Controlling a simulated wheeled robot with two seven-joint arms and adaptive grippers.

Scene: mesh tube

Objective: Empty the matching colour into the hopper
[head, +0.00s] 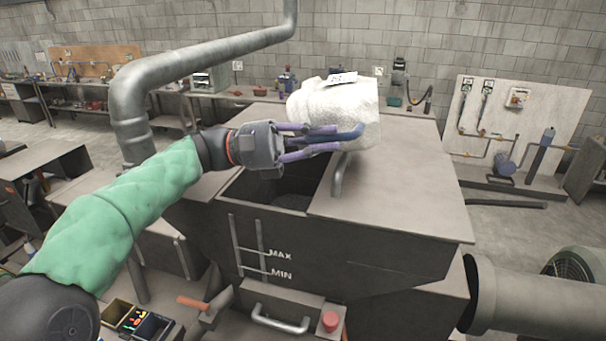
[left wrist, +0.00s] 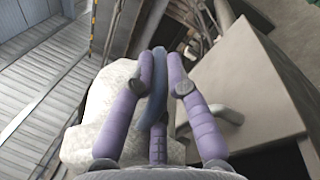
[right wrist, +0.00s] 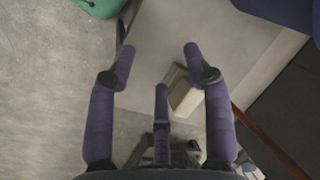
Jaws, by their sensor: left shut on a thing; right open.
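A bulky white, rough-surfaced sack-like load (head: 345,105) with a small printed label on top is held above the hopper (head: 365,240). My left gripper (head: 328,138) is shut on a blue curved strap or handle (left wrist: 157,95) at the side of this load. The load also shows behind the fingers in the left wrist view (left wrist: 95,115). The hopper is a grey box with MAX and MIN marks and a dark open mouth (head: 285,188) below the gripper; its contents are hard to make out. My right gripper (right wrist: 160,62) is open and empty; it is outside the head view.
A grey lid panel with a curved handle (head: 338,175) covers the hopper's right side. A thick pipe (head: 130,100) stands at the left. A red button (head: 330,321) and a compartment tray (head: 118,312) are at the front. A pale block (right wrist: 183,95) lies below the right gripper.

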